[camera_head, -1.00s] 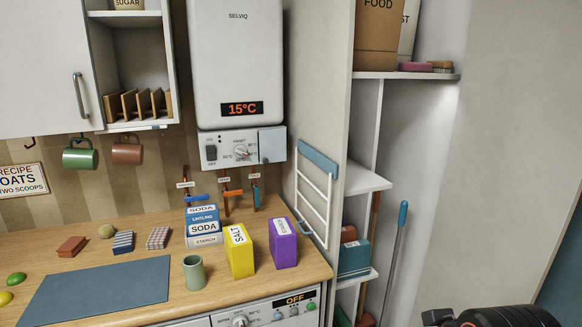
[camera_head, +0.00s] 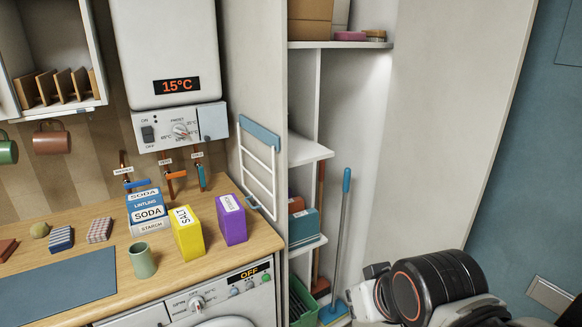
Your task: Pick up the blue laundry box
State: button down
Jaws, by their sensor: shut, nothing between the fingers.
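A blue-and-white box marked SODA (camera_head: 148,206) stands upright on the wooden counter, below the water heater. A white band lettered STARCH (camera_head: 154,226) shows at its foot; I cannot tell whether that is a separate box. A yellow SALT box (camera_head: 187,233) stands close at its right, with a purple box (camera_head: 232,220) beyond. A green cup (camera_head: 142,261) stands in front of it. Part of my arm shows at the lower right, well away from the boxes. My gripper's fingers are not in view.
Valves with pipes (camera_head: 170,183) are on the wall behind the boxes. A folding rack (camera_head: 260,165) hangs on the side panel to their right. A blue-grey mat (camera_head: 62,290) and small blocks lie at left. A shelf niche with a blue-handled broom (camera_head: 341,235) is further right.

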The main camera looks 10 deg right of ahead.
aim_at(144, 206)
jog(key=j, duration=0.6)
jog(key=j+u, duration=0.15)
jog(key=j, duration=0.4)
jog(key=i+j, duration=0.1)
jog(key=j, duration=0.45)
jog(key=j+u, duration=0.15)
jog(key=j, duration=0.45)
jog(key=i+j, duration=0.15)
jog(key=j, duration=0.4)
jog(key=i+j+u, duration=0.15)
jog(key=j, duration=1)
jog(key=i+u, duration=0.05)
